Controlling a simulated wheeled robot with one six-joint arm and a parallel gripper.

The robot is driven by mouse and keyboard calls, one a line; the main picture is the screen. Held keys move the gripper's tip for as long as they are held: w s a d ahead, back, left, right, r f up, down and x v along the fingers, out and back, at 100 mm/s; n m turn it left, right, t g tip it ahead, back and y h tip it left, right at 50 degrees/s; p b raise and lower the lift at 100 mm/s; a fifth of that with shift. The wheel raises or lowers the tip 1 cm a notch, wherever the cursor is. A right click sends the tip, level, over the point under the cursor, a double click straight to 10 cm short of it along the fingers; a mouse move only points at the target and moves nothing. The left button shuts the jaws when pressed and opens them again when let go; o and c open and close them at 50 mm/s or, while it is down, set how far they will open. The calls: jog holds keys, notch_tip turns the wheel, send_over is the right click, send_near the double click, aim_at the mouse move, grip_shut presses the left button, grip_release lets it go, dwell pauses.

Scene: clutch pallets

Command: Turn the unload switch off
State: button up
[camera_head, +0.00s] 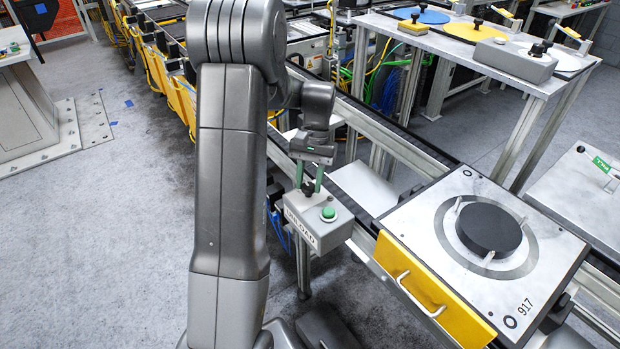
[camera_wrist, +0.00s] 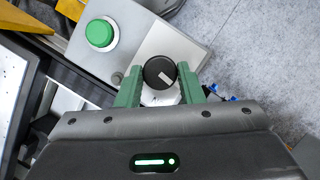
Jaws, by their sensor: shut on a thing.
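The unload switch (camera_wrist: 160,73) is a round black knob with a pale pointer mark, on a grey control box. In the wrist view it sits between the two green fingers of my gripper (camera_wrist: 168,85), which are shut on it. In the head view my gripper (camera_head: 309,178) reaches down onto the top of the grey box (camera_head: 322,222), which has a label reading partly "UNLOAD" on its front. The switch is a small dark shape between the fingers there. A green push button (camera_head: 328,214) stands beside it on the box; it also shows in the wrist view (camera_wrist: 99,33).
A pallet (camera_head: 405,222) with a black disc, a yellow front and a handle sits on the conveyor rail right of the box. A table (camera_head: 440,47) with coloured discs stands behind. Open grey floor (camera_head: 110,240) lies to the left.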

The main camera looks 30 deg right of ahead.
jog(key=shift+w+n, duration=0.1)
jog(key=shift+n, duration=0.6)
jog(key=shift+n+h, duration=0.3)
jog(key=o, duration=1)
jog(key=shift+c, duration=0.2)
jog(key=v, duration=1.4)
jog(key=shift+w+b, duration=0.2)
jog(key=shift+b, duration=0.15)
jog(key=shift+f, duration=0.15)
jog(key=x, duration=1.3)
jog(key=shift+s+a+f+p, duration=0.1)
jog(key=shift+s+f+p, duration=0.2)
jog(key=shift+s+p, duration=0.1)
